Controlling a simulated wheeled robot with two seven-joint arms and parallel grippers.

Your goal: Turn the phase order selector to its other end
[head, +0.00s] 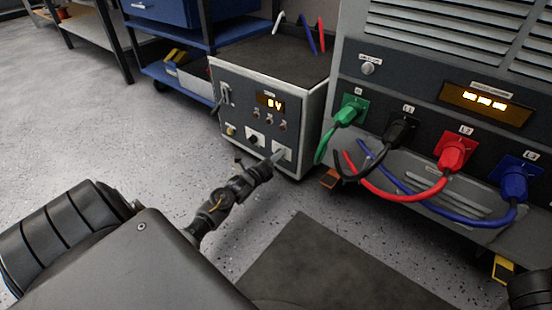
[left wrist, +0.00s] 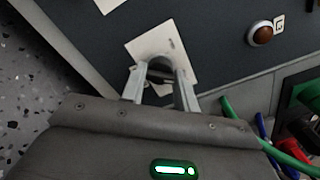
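The grey supply box (head: 262,110) stands left of the large cabinet, with a lit display, small knobs and switches on its front. A white plate (head: 288,154) at its lower right carries a dark selector knob, which also shows in the left wrist view (left wrist: 160,66). My left gripper (head: 278,157) reaches this plate. In the left wrist view its two fingertips (left wrist: 160,80) sit close on both sides of the knob and seem to touch it. The lettering on the plate (left wrist: 182,48) is too small to read. My right gripper is not in view.
The large cabinet (head: 430,70) has green (head: 350,110), black (head: 400,130), red (head: 455,152) and blue (head: 515,180) plugs with cables hanging low in front. A blue cart (head: 180,70) stands behind. A dark mat (head: 320,265) lies on the open floor.

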